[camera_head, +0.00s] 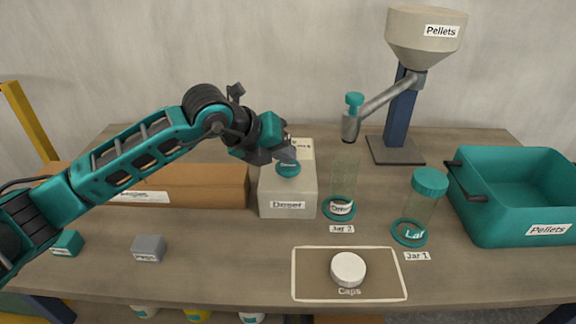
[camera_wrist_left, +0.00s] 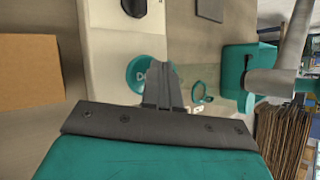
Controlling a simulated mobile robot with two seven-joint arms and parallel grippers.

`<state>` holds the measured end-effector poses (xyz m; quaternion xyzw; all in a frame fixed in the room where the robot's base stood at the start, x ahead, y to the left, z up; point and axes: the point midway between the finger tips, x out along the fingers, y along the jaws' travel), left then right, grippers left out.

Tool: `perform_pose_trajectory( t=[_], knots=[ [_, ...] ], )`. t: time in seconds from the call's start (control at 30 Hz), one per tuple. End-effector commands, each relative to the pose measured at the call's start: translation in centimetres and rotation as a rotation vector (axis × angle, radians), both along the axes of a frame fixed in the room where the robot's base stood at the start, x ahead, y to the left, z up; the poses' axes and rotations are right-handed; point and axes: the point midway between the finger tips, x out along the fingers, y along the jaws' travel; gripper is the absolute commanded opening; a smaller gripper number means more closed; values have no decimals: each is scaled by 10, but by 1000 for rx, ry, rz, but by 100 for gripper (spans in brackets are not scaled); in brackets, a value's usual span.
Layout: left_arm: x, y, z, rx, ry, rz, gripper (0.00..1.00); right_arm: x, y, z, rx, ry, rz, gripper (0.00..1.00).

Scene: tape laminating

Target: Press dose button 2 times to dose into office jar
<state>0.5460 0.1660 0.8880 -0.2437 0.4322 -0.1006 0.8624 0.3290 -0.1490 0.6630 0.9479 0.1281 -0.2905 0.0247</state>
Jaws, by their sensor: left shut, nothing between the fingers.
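The doser (camera_head: 287,195) is a pale box with a round teal dose button (camera_head: 288,170) on top. The button also shows in the left wrist view (camera_wrist_left: 138,76), partly covered by the fingers. My left gripper (camera_head: 290,156) is shut and empty, its tips just above the button; I cannot tell whether they touch it. An open clear jar (camera_head: 344,180) with a teal base ring stands right of the doser, under the hopper spout, behind the "Jar 2" tag; its label is hard to read. A teal-lidded clear jar (camera_head: 421,209) stands by the "Jar 1" tag. My right gripper is not in view.
A pellet hopper (camera_head: 424,45) stands at the back, its teal-topped spout (camera_head: 351,125) above the open jar. A teal pellet bin (camera_head: 515,195) is right. A caps mat (camera_head: 312,283) holds a white cap (camera_head: 348,269). A cardboard box (camera_head: 215,185) lies left, with small blocks in front.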

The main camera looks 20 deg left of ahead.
Motion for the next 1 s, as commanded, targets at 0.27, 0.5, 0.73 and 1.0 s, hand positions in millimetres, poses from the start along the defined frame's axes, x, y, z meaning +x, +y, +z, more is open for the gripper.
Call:
perform_pose_trajectory(
  t=[0.27, 0.5, 0.73, 1.0],
  knots=[
    [0, 0, -1, 0, 0, 0, 0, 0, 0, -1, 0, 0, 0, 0],
    [0, 0, -4, 0, 1, -1, 0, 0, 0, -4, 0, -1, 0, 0],
    [0, 0, -7, 0, 1, -1, 0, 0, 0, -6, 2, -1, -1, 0],
    [0, 0, -11, 1, 2, -1, 0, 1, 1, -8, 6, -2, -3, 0]
  ],
)
